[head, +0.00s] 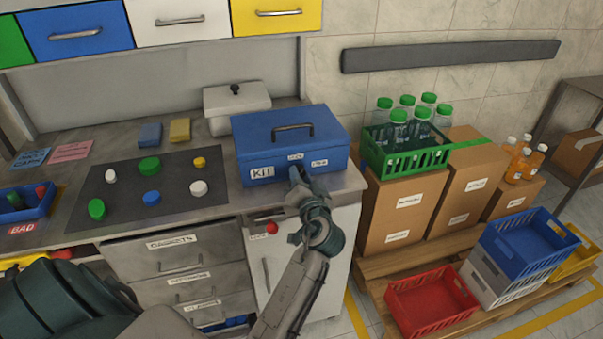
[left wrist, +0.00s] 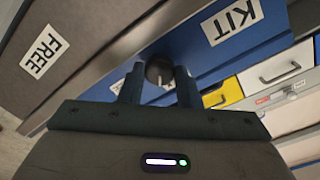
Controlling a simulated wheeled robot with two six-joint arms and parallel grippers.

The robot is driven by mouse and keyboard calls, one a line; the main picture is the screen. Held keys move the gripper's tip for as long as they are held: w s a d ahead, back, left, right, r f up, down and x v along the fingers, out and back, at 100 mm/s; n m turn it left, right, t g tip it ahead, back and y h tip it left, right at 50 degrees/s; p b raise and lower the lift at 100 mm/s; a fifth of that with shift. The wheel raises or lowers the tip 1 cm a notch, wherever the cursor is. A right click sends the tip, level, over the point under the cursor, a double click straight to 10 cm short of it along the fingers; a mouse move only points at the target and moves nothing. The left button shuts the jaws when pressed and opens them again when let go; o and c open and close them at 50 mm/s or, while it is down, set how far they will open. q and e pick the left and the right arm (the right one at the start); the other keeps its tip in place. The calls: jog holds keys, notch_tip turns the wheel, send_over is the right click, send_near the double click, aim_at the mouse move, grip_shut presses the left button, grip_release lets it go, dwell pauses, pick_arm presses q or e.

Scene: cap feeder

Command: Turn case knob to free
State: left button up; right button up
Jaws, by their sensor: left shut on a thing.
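The blue case (head: 262,135) with a KIT label stands closed at the right end of the workbench, its dark handle on the lid. Two small labels sit on its front, one at the middle and one, FREE, to the right. My left gripper (head: 297,176) is at the case front, just below these labels. In the left wrist view, the dark round case knob (left wrist: 158,70) sits between the two fingers of my left gripper (left wrist: 158,88), which is shut on it. The KIT label is right of it there and the FREE label left. The knob's pointing direction is unclear. My right gripper is out of view.
A dark mat (head: 130,215) with several coloured caps lies left of the case. A white lidded box (head: 237,105) stands behind. A green crate (head: 405,160) of bottles sits on cartons to the right. A red knob (head: 271,228) is on the cabinet below.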

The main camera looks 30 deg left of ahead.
pick_arm(q)
jog(key=m+p, duration=0.3)
jog(key=m, duration=0.2)
jog(key=shift+r+p, duration=0.2)
jog(key=shift+p, duration=0.2)
jog(key=shift+m+p, duration=0.3)
jog(key=shift+m, duration=0.3)
jog(key=m+p, duration=0.3)
jog(key=m, duration=0.1)
jog(key=shift+w+f+m+g, duration=0.1)
jog(key=shift+m+g, duration=0.2)
jog(key=shift+m, duration=0.1)
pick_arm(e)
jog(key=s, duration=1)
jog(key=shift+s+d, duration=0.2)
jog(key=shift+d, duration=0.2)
pick_arm(q)
jog(key=shift+f+p, duration=0.1)
jog(key=shift+p, duration=0.2)
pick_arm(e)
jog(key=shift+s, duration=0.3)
